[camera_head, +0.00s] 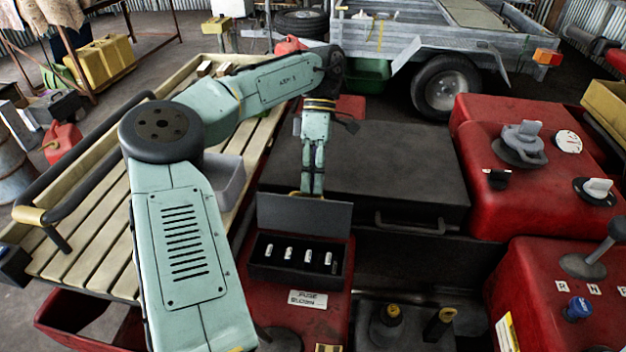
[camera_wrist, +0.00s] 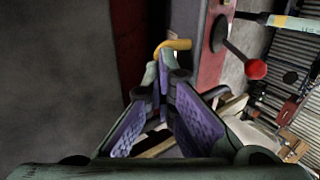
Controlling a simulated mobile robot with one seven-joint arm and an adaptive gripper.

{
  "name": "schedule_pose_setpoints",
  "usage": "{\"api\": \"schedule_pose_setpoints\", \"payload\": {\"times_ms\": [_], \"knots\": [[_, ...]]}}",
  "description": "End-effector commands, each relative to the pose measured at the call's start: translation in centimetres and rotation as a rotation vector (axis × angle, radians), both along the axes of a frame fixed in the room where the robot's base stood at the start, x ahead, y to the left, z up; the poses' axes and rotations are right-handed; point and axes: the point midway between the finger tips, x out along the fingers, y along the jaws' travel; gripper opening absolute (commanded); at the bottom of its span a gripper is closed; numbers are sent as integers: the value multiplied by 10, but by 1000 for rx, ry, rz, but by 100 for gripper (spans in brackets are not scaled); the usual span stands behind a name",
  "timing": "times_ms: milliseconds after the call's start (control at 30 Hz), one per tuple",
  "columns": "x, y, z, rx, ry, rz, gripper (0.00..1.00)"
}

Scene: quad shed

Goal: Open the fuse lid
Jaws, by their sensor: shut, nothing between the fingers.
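The fuse box (camera_head: 262,272) sits on the red body in front, with several white-and-dark fuses (camera_head: 289,253) showing inside. Its grey fuse lid (camera_head: 304,213) stands raised along the box's back edge, so the box is open. My gripper (camera_head: 312,190) points down just behind the lid's top edge, and its lowest tips are partly hidden there. I cannot tell whether it touches the lid. In the wrist view my gripper's purple-padded fingers (camera_wrist: 164,62) meet at their tips with nothing held between them. The lid cannot be made out clearly in that view.
A dark flat cover (camera_head: 390,165) with a handle lies right of my gripper. Red housings with knobs (camera_head: 522,160) stand further right. A slatted wooden rack (camera_head: 100,225) with a black rail is at left. A label (camera_head: 308,299) is in front of the fuse box.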

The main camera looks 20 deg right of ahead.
Motion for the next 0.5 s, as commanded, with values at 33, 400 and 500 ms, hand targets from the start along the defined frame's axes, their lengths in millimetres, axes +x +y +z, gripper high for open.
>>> {"api": "schedule_pose_setpoints", "payload": {"times_ms": [33, 400, 500], "knots": [[-8, 2, -17, 16, 32, -10, 0], [-7, 2, -17, 17, 32, -7, 12], [-5, 1, -13, 18, 30, -6, 19]]}}
